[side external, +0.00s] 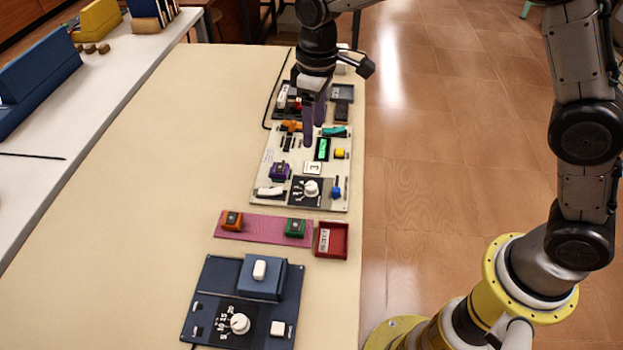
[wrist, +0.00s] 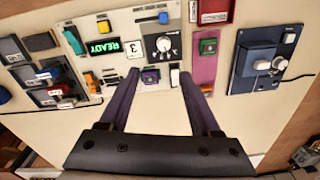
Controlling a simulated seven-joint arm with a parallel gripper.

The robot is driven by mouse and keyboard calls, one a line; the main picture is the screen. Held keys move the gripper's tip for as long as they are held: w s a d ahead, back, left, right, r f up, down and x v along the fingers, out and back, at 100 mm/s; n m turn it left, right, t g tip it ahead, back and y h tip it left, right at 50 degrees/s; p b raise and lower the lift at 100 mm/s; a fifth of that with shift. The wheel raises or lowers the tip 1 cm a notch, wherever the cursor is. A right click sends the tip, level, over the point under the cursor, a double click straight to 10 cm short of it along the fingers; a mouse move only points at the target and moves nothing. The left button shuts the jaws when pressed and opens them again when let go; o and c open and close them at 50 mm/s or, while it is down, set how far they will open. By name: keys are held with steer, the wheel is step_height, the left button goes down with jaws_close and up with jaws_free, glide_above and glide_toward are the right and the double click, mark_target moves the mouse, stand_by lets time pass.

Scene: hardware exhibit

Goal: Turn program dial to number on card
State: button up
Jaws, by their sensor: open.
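The program dial (side external: 311,188) is a white round knob on a black numbered plate, on the near part of a pale control panel (side external: 268,160). It also shows in the wrist view (wrist: 163,44), beyond the fingertips. The white card (side external: 313,168) with a black "3" sits beside the dial plate; it shows in the wrist view (wrist: 133,46) too. The knob's exact setting is too small to read. My gripper (side external: 313,132) is open and empty above the far half of the panel. In the wrist view my purple fingers (wrist: 160,76) are spread apart, short of the dial.
The panel also bears a green "READY" display (wrist: 103,47), a purple block (side external: 279,171), a yellow button (side external: 340,154) and a blue lever (side external: 336,190). Nearer are a pink mat (side external: 262,228), a red tray (side external: 331,241) and a blue unit (side external: 205,290) with another dial. The table's left is clear.

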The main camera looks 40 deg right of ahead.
mark_target(312, 185)
steer(key=f, duration=1)
steer(key=a+f, duration=0.1)
steer(key=f, duration=0.4)
steer(key=shift+s, duration=0.35)
jaws_close()
